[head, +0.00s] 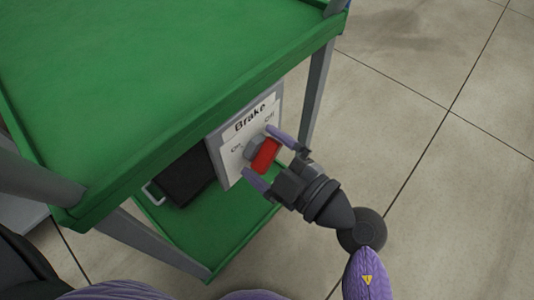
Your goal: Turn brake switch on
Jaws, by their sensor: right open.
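The brake switch has a red handle (264,155) on a grey hub, mounted on a pale panel (223,150) labelled "Brake". "On" is printed at the panel's left and "Off" at its upper right. The panel hangs upright below the top shelf of a green cart. My right gripper (268,158) is open, with one purple finger on each side of the red handle. I cannot tell whether the fingers touch it. The handle's exact pointing direction is partly hidden by the gripper. My left gripper is not in view.
The green cart's top shelf (165,65) is bare and overhangs the panel. A grey post (317,90) stands just right of the panel. A black case (183,172) sits on the lower green shelf (215,235). The concrete floor at right is clear.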

